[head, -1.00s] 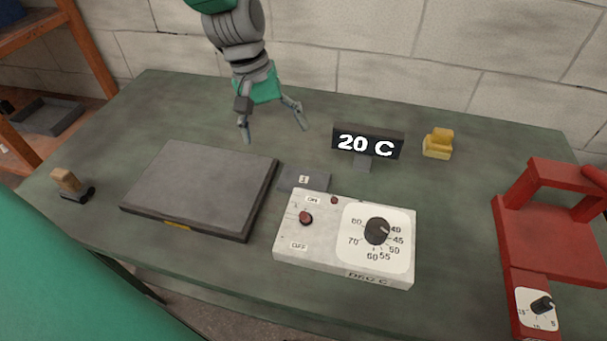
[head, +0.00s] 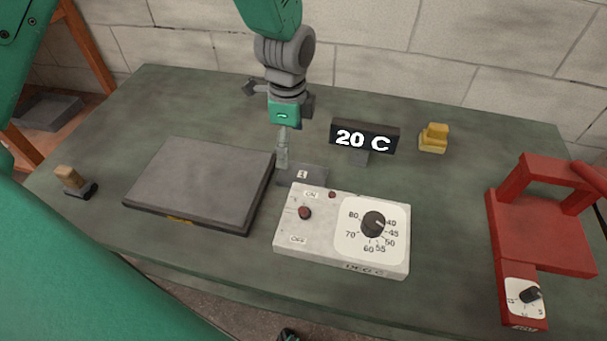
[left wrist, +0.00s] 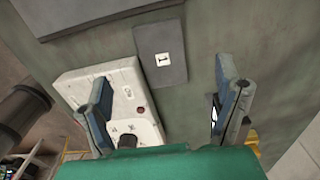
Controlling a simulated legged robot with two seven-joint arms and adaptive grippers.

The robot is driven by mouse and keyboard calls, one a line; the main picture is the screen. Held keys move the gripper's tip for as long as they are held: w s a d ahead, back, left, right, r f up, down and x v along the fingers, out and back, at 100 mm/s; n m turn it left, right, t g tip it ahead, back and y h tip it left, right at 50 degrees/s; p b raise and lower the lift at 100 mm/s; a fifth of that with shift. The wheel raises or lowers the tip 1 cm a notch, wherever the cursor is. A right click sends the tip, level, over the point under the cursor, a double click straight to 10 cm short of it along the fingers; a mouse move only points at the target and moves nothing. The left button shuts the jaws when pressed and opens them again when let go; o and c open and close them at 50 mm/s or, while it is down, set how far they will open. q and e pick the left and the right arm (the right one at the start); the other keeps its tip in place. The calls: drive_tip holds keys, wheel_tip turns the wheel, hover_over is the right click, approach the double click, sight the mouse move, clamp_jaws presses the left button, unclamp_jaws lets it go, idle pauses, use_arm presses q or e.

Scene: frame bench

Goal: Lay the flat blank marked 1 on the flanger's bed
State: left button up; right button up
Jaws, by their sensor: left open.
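The flat blank marked 1 (head: 305,175) is a small dark grey plate with a white label, lying on the bench behind the control box. It also shows in the left wrist view (left wrist: 172,74), lying between and beyond the fingers. My left gripper (head: 282,155) is open and empty, above the bench by the blank's back left side; the wrist view shows its two blue-grey fingers apart (left wrist: 165,88). The red machine at the right, which looks like the flanger (head: 503,245), has a flat bed (head: 545,238), bare, with a raised frame behind. My right gripper is not in view.
A white control box (head: 335,252) with a dial stands in front of the blank. A thick grey slab (head: 200,182) lies left of it. A display reading 20 C (head: 364,136) stands close behind right. A yellow block (head: 433,138) and a wooden-handled tool (head: 72,182) are farther off.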

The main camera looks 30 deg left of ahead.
sight(293, 172)
use_arm(q)
wheel_tip(293, 172, down, 4)
drive_tip(key=shift+a+r, duration=0.1)
drive_tip(key=shift+a, duration=0.05)
drive_tip(key=shift+d+f+p, duration=0.15)
drive_tip(key=shift+f+p, duration=0.05)
drive_tip(key=shift+f, duration=1.2)
drive_tip(key=shift+d+f+p, duration=0.15)
drive_tip(key=shift+f+p, duration=0.05)
drive_tip(key=shift+f, duration=1.15)
drive_tip(key=shift+c, duration=0.3)
drive_tip(key=c, duration=1.4)
drive_tip(key=shift+r, duration=0.15)
drive_tip(key=shift+c, duration=0.2)
